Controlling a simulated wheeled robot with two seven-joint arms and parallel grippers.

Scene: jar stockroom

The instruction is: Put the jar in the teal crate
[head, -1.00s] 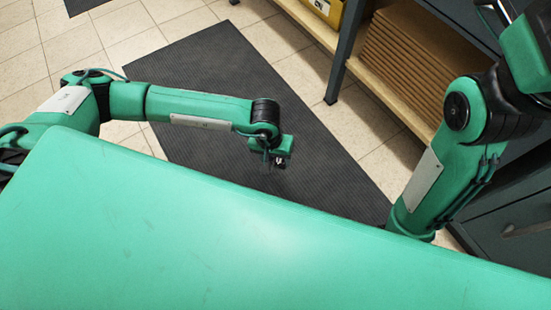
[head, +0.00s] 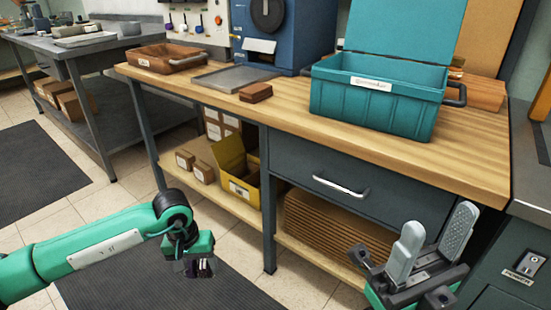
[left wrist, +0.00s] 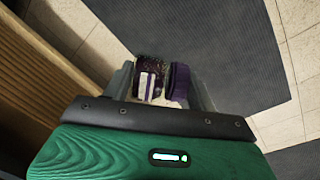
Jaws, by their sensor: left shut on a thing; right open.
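The teal crate (head: 370,105) stands on the wooden worktop, with a white label on its front. Its lid (head: 405,28) stands raised at the back, and its inside is mostly hidden. My left gripper (head: 197,268) is low over the floor in front of the bench, well below and left of the crate. In the left wrist view it is shut on the jar (left wrist: 149,82), which is dark purple with a pale label and a purple end. In the head view the jar shows only as a small dark shape. My right gripper (head: 428,258) is open and empty, below the crate in front of the bench.
The worktop (head: 300,118) also bears a brown tray (head: 168,62), a grey tray (head: 232,78), a brown block (head: 255,93) and a blue machine (head: 285,35). Below are a shut drawer (head: 350,170) and an open yellow box (head: 238,175). Worktop left of the crate has free room.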

